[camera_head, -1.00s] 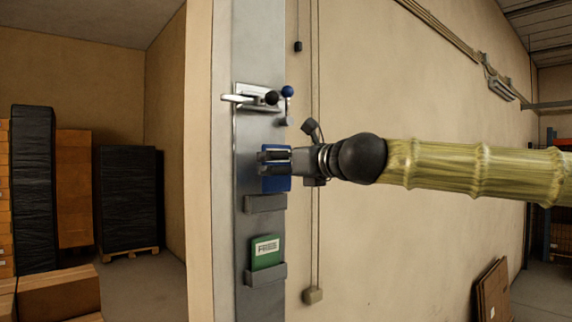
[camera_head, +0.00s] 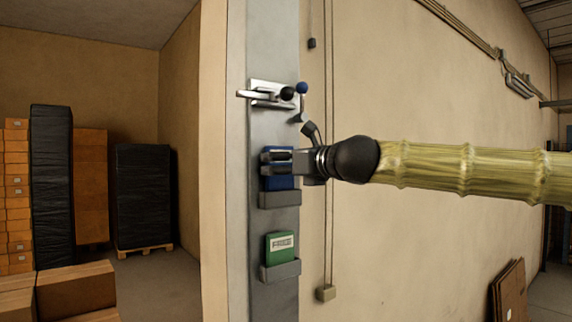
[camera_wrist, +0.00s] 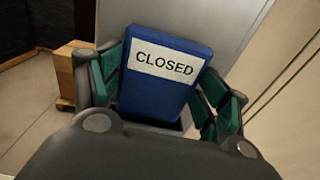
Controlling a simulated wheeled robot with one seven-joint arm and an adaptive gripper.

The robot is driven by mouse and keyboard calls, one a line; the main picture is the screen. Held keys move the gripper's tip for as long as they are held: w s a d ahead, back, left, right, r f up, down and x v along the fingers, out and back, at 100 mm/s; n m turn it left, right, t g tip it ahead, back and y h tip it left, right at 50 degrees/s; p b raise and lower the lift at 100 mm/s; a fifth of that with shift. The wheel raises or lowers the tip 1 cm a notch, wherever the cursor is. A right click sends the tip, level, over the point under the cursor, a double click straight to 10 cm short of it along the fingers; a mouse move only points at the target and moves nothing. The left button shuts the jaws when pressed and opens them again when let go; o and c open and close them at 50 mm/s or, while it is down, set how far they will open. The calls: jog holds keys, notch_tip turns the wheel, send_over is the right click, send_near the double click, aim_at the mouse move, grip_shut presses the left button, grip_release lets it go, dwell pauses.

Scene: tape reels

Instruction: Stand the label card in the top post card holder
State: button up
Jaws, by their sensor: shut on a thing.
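The label card is a blue block with a white "CLOSED" strip, seen in the wrist view (camera_wrist: 158,90) and in the head view (camera_head: 279,183). My gripper (camera_head: 267,161) is shut on it, with the green-padded fingers on either side of the card in the wrist view. The top post card holder (camera_head: 279,200) is a grey pocket on the metal post. The card is roughly upright, and its lower edge meets the holder's upper rim in the head view. I cannot tell how deep it sits inside.
A lower holder (camera_head: 280,271) carries a green card (camera_head: 280,246). Above my gripper, a latch plate (camera_head: 270,94) with a lever and dark and blue knobs sticks out from the post. A cord hangs on the wall right of the post. Boxes and wrapped pallets stand far left.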

jog(key=shift+f+b, duration=1.1)
jog(key=shift+f, duration=0.2)
jog(key=o, duration=1.1)
jog(key=v, duration=1.2)
jog(key=shift+f, duration=0.1)
